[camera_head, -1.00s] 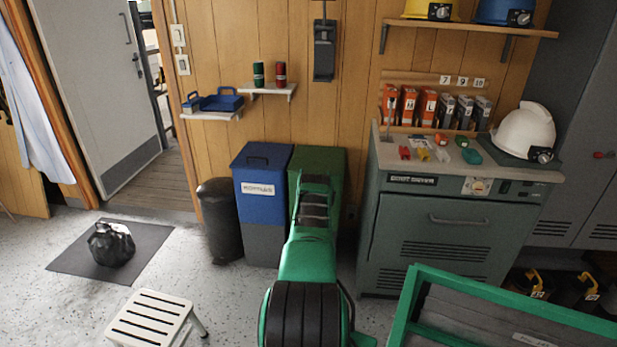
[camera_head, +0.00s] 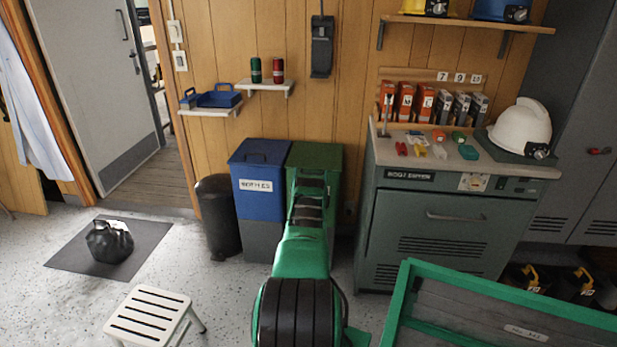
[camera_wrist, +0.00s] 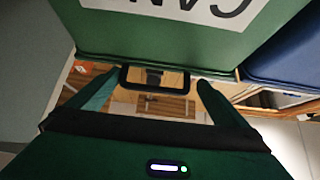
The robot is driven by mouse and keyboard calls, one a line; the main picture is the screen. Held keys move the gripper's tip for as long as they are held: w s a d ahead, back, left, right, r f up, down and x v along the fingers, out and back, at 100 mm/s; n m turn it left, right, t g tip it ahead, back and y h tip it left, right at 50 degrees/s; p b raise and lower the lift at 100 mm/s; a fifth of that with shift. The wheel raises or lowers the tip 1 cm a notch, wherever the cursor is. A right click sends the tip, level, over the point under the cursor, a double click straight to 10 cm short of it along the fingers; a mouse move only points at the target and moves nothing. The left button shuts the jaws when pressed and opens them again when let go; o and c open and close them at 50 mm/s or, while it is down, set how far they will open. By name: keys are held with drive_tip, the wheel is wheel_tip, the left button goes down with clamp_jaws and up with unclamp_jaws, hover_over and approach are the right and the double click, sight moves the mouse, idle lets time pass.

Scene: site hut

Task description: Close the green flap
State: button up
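The green bin (camera_head: 331,154) stands against the wood wall, right of the blue bin. My arm hides much of its front. In the wrist view its green front (camera_wrist: 130,32) shows upside down with part of a "CAN" label. A black loop handle (camera_wrist: 155,88) shows at the bin's top edge. The flap looks dark green from the head camera; I cannot tell its angle. My gripper (camera_wrist: 158,80) has its two green fingers apart, one on each side of the handle. I cannot tell whether they touch it. In the head view my arm covers the gripper.
The blue bin (camera_head: 258,184) and a black bin (camera_head: 216,218) stand to the left. A grey-green cabinet (camera_head: 430,240) stands to the right, with a green-framed cart (camera_head: 410,290) in front. A white step stool (camera_head: 150,312) is at the lower left. A wall shelf (camera_head: 265,86) hangs above.

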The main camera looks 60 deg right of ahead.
drive_tip(key=shift+d+r, duration=0.1)
drive_tip(key=shift+r, duration=0.2)
drive_tip(key=v, duration=1.1)
drive_tip(key=shift+d+f, duration=0.1)
idle(0.6)
